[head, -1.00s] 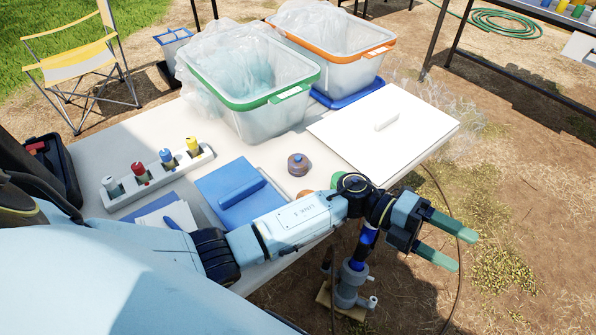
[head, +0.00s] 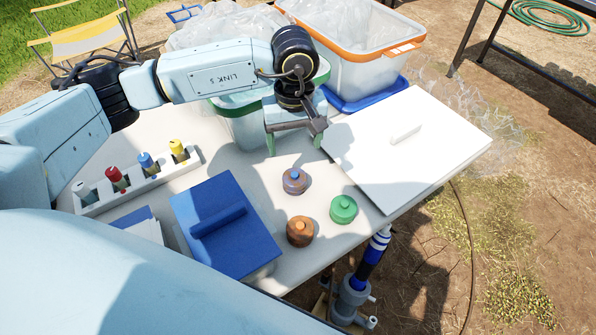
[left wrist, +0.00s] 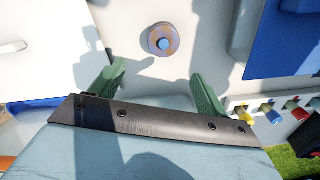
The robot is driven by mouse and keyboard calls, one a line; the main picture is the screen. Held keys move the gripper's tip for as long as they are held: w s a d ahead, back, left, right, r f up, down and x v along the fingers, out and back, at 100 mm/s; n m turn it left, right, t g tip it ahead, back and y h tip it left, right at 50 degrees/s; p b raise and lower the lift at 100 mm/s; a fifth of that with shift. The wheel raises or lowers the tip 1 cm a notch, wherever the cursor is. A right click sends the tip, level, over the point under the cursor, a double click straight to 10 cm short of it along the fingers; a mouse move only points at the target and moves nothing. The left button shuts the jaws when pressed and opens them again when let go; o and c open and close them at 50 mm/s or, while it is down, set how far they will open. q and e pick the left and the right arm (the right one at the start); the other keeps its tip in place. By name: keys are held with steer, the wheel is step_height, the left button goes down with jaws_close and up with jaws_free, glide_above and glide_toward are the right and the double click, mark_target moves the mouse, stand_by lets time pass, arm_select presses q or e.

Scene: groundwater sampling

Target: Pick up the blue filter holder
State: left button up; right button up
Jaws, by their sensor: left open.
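The blue filter holder (head: 294,181) is a small round disc, purple-brown at the rim with a blue knob on top. It stands on the white table, in front of the green-rimmed bin. My left gripper (head: 294,148) is open and empty, with its green fingers pointing down, just behind the holder. In the left wrist view the holder (left wrist: 164,40) lies beyond the open fingertips (left wrist: 157,72), roughly centred between them and apart from them. My right gripper is not in view.
A green holder (head: 343,209) and an orange-brown one (head: 300,231) stand close in front. A white board (head: 440,150) lies to the right, a blue case (head: 240,250) to the left. A rack (head: 95,208) with coloured-capped vials is further left. Bins stand behind.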

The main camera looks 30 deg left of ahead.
arm_select(q)
glide_above(294, 174)
step_height(294, 174, down, 5)
steer(key=shift+s+f+b, duration=0.1)
steer(key=shift+f+b, duration=0.55)
steer(key=shift+f, duration=2.45)
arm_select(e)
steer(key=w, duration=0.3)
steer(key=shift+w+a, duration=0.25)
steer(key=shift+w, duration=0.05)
arm_select(q)
steer(key=shift+r, duration=0.1)
steer(key=c, duration=1.1)
